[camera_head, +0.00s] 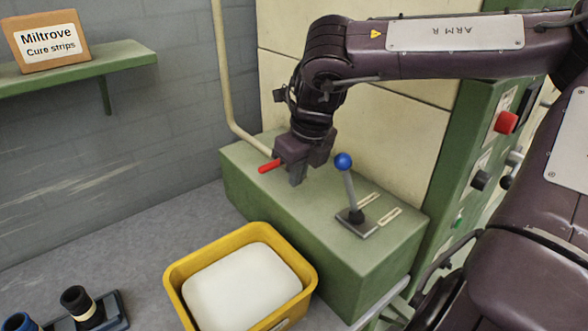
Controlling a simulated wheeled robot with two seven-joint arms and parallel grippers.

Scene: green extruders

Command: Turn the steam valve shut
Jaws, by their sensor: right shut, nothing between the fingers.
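A red handle (269,166), which looks like the steam valve's lever, sticks out to the left of my right gripper, above the top of the green machine block. The rest of the valve is hidden behind the gripper. My right gripper (297,176) points down over the block, right beside the red handle. It is shut and holds nothing. I cannot tell whether its fingers touch the handle. My left gripper is not in view.
A blue-knobbed lever (344,165) stands on the green block (375,258) right of the gripper. A cream pipe (222,80) runs down the wall behind. A yellow tub (176,270) with a white slab stands in front. A red button (506,122) sits on the cabinet at right.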

